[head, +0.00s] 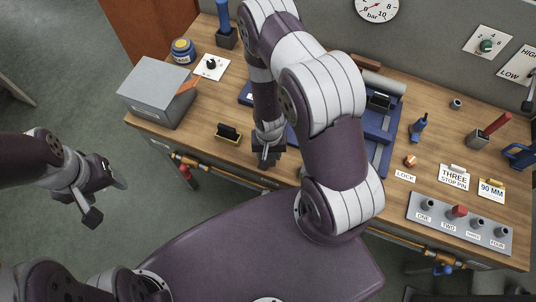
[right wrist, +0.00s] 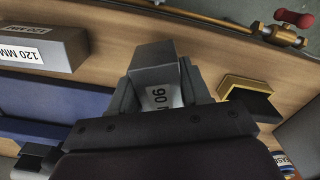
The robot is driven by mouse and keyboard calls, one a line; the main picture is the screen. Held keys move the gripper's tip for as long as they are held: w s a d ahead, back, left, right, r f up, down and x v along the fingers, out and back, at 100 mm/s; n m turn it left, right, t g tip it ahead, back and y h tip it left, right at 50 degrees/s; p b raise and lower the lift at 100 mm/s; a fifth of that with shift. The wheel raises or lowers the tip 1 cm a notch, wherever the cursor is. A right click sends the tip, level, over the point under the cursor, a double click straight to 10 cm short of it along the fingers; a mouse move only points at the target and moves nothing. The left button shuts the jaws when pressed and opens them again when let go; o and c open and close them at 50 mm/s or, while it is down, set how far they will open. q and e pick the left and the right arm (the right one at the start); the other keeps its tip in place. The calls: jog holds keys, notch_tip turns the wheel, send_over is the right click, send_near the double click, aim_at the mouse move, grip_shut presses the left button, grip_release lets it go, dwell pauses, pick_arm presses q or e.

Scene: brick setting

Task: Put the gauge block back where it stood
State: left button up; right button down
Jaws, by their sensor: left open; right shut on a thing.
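The gauge block (right wrist: 152,62) is a grey block with a white label reading "90 M", partly covered by the fingers in the right wrist view. My right gripper (head: 268,157) is shut on it above the front part of the bench; I cannot tell whether the block touches the wood. A second grey block (right wrist: 38,50) labelled "120 MM" lies on the bench to the left in the right wrist view. A black and yellow holder (head: 228,133) is left of my right gripper; it also shows in the right wrist view (right wrist: 236,85). My left gripper (head: 104,198) is open and empty, off the bench.
Blue plates (head: 378,125) lie behind my right arm. A grey box (head: 157,90) stands at the bench's left end. "THREE STOP PIN" (head: 454,176) and "90 MM" (head: 491,189) cards stand at right, near a plate with several pegs (head: 460,222). A pipe runs along the front edge.

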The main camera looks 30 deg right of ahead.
notch_tip(320, 180, down, 4)
jog(key=shift+s+r+p, duration=0.15)
jog(key=shift+p, duration=0.5)
jog(key=shift+w+f, duration=0.2)
jog(key=shift+f, duration=0.2)
jog(key=c, duration=0.5)
grip_release()
jog(key=shift+s, duration=0.1)
